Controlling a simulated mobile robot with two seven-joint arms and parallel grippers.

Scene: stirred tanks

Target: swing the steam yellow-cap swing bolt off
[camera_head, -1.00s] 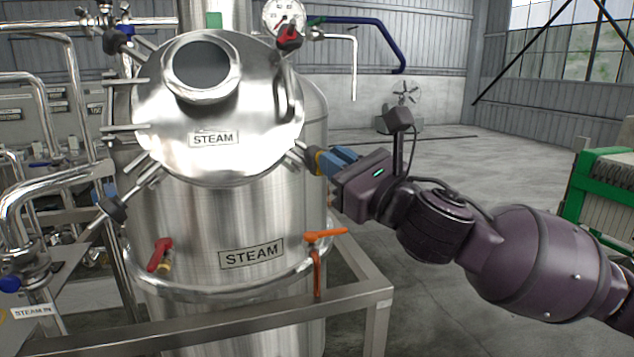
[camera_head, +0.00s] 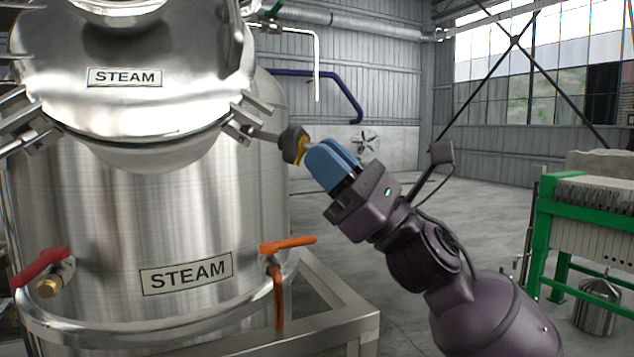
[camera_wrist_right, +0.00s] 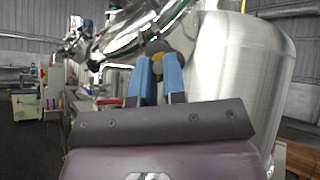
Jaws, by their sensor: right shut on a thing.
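The steam tank (camera_head: 120,220), a steel vessel with a domed lid (camera_head: 60,100) labelled STEAM, fills the left of the head view. The yellow-cap swing bolt (camera_head: 292,143) sticks out to the right from a bracket at the lid's rim, with a dark knob and a yellow end. My right gripper (camera_head: 312,160) is shut on its knob end, with blue fingers partly covering the yellow. In the right wrist view the dark knob and yellow cap (camera_wrist_right: 157,55) show at the fingertips (camera_wrist_right: 158,72). My left gripper is out of view.
Another clamp bolt (camera_head: 25,130) sits on the lid's left side. A red-handled valve (camera_head: 45,268) and an orange-handled valve (camera_head: 288,245) are on the tank front. A steel frame rail (camera_head: 330,300) runs below. A green-framed machine (camera_head: 590,205) stands at right; open floor lies between.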

